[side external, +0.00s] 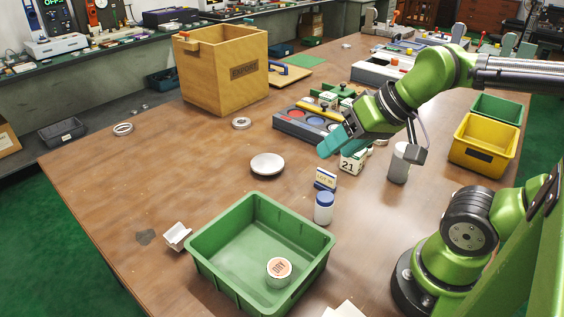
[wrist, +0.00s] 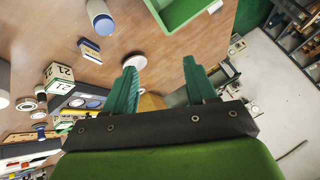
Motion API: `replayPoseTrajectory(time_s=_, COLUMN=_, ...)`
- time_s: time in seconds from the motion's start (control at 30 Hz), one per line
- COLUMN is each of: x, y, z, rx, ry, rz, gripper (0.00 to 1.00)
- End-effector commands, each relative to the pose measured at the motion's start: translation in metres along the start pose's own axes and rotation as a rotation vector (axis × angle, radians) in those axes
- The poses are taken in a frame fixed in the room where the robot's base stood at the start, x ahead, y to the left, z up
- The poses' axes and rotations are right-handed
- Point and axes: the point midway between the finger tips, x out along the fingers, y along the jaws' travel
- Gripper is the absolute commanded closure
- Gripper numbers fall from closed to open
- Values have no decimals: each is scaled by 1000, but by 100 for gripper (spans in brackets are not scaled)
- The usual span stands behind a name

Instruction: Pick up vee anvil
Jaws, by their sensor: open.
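The vee anvil appears to be the small white V-shaped block (side external: 177,236) lying on the table just left of the green tray in the side view. In the wrist view a small white piece at the top (wrist: 215,6), beside the green tray's corner, looks like the same block. My gripper (side external: 334,142) is above the table near the middle in the side view, well apart from the block. In the wrist view my gripper (wrist: 161,62) has its two teal fingers spread with nothing between them.
The green tray (side external: 215,233) holds a round labelled pot (side external: 279,270). A white dish (side external: 267,163), a blue-capped bottle (side external: 323,208), a small sign (side external: 325,180) and a date block (side external: 352,162) stand nearby. A wooden box (side external: 222,70) stands farther back. The table's left part is mostly clear.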

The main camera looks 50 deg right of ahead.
Motion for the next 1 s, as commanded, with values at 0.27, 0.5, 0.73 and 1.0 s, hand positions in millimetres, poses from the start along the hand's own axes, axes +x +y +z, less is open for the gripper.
replayPoseTrajectory(time_s=0.27, x=0, y=0, z=0, rx=0, ry=0, rz=0, gripper=17)
replayPoseTrajectory(time_s=0.5, x=6, y=-3, z=4, rx=-13, ry=-29, rz=-1, gripper=17)
replayPoseTrajectory(time_s=0.73, x=41, y=-32, z=-12, rx=-80, ry=-188, rz=15, gripper=17)
replayPoseTrajectory(time_s=1.0, x=104, y=-99, z=-55, rx=-214, ry=-376, rz=64, gripper=17)
